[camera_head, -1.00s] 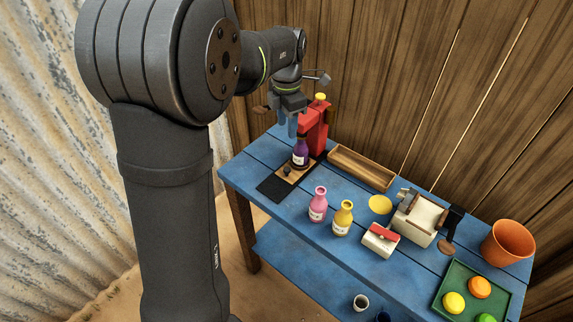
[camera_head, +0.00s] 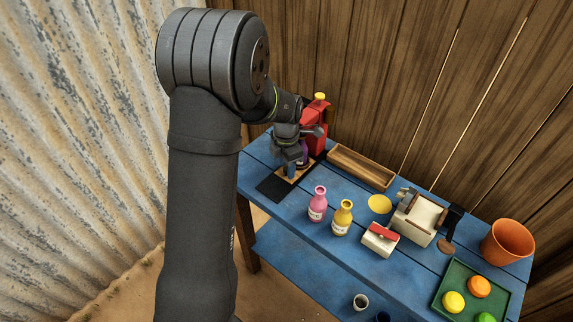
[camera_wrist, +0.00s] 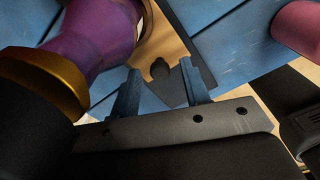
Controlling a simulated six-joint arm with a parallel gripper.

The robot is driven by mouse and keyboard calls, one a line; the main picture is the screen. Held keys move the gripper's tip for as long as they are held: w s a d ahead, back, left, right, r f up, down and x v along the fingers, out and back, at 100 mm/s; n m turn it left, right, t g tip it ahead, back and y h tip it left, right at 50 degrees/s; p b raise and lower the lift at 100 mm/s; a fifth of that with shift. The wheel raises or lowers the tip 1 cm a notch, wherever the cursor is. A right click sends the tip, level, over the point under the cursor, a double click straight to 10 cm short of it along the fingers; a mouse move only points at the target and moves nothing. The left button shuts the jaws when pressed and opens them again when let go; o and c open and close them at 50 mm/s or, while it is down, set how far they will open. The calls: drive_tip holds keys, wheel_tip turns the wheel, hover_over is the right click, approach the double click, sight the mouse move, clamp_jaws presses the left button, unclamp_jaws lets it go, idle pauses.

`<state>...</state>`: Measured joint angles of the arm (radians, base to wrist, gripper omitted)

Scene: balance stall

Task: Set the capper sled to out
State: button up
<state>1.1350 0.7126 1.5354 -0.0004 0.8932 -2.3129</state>
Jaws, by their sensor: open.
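The red capper (camera_head: 315,138) with a yellow top stands at the back left of the blue table. Its tan sled (camera_head: 285,177) lies on a dark base plate (camera_head: 270,190) in front of it. In the wrist view the sled (camera_wrist: 172,42) carries a small dark knob (camera_wrist: 160,70). The purple bottle (camera_wrist: 98,35) stands by the sled, mostly hidden behind my gripper in the head view. My gripper (camera_head: 291,168) is low over the sled, pointing down. In the wrist view its blue fingers (camera_wrist: 162,82) are apart, with the knob between or just beyond them; contact cannot be told.
A pink bottle (camera_head: 318,204) and a yellow bottle (camera_head: 342,217) stand to the right. A wooden tray (camera_head: 362,167) lies along the back. A cream device (camera_head: 413,219), an orange pot (camera_head: 508,242) and a green tray (camera_head: 462,278) fill the right side.

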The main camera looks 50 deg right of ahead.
drive_tip(key=shift+c, duration=0.4)
clamp_jaws()
drive_tip(key=shift+a, duration=4.2)
drive_tip(key=shift+o, duration=0.4)
unclamp_jaws()
drive_tip(key=shift+a, duration=0.15)
drive_tip(key=shift+r, duration=0.1)
